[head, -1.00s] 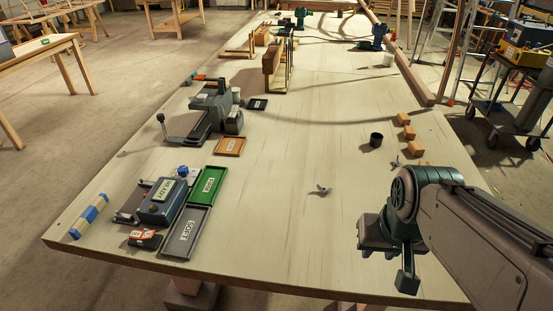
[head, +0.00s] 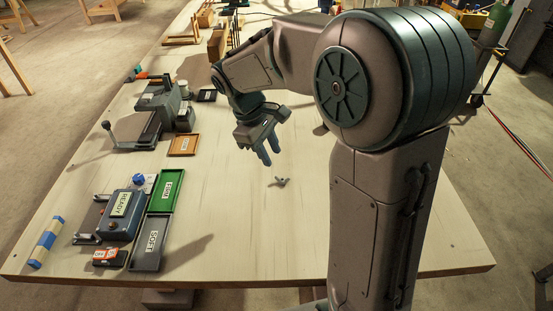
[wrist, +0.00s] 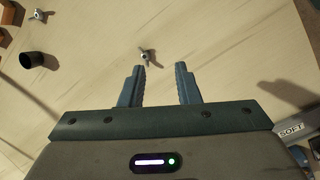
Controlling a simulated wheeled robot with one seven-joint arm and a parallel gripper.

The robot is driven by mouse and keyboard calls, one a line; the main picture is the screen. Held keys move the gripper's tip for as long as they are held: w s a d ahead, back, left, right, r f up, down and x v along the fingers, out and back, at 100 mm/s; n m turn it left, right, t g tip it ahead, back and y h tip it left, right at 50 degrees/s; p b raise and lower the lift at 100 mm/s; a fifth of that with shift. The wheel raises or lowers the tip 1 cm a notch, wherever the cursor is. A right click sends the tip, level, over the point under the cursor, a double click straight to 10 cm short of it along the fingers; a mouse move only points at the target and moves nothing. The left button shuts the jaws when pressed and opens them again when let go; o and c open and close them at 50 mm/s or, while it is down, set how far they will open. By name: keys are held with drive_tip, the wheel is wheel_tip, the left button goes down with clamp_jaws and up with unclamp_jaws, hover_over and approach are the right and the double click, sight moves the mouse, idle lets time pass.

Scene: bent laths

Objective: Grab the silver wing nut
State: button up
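A silver-grey wing nut (head: 281,182) lies on the bare middle of the table. It also shows in the wrist view (wrist: 147,55), just beyond the fingertips and nearer the left finger. A second, similar wing nut (wrist: 38,14) lies at the upper left of the wrist view; my arm hides it in the head view. My gripper (head: 270,158) is above the table, behind and slightly left of the first wing nut in the head view. Its two blue fingers (wrist: 160,72) are apart with nothing between them.
A black cup (wrist: 32,59) stands near the second wing nut, with wooden blocks (wrist: 15,42) beyond. At left are a green tray (head: 166,189), a grey SOFT tray (head: 151,243), an orange tray (head: 183,145) and a blue READY box (head: 119,215). The table around the first wing nut is clear.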

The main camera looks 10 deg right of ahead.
drive_tip(key=w+a+f+n+g+p, duration=0.1)
drive_tip(key=w+a+f+n+p, duration=0.2)
drive_tip(key=w, duration=0.4)
drive_tip(key=n, duration=0.1)
approach(273, 181)
drive_tip(key=shift+s+d+f+h, duration=0.15)
drive_tip(key=shift+d+f+h, duration=0.2)
drive_tip(key=shift+d+h, duration=0.05)
drive_tip(key=shift+p+x, duration=0.95)
drive_tip(key=shift+x, duration=1.95)
drive_tip(key=shift+s, duration=0.15)
clamp_jaws()
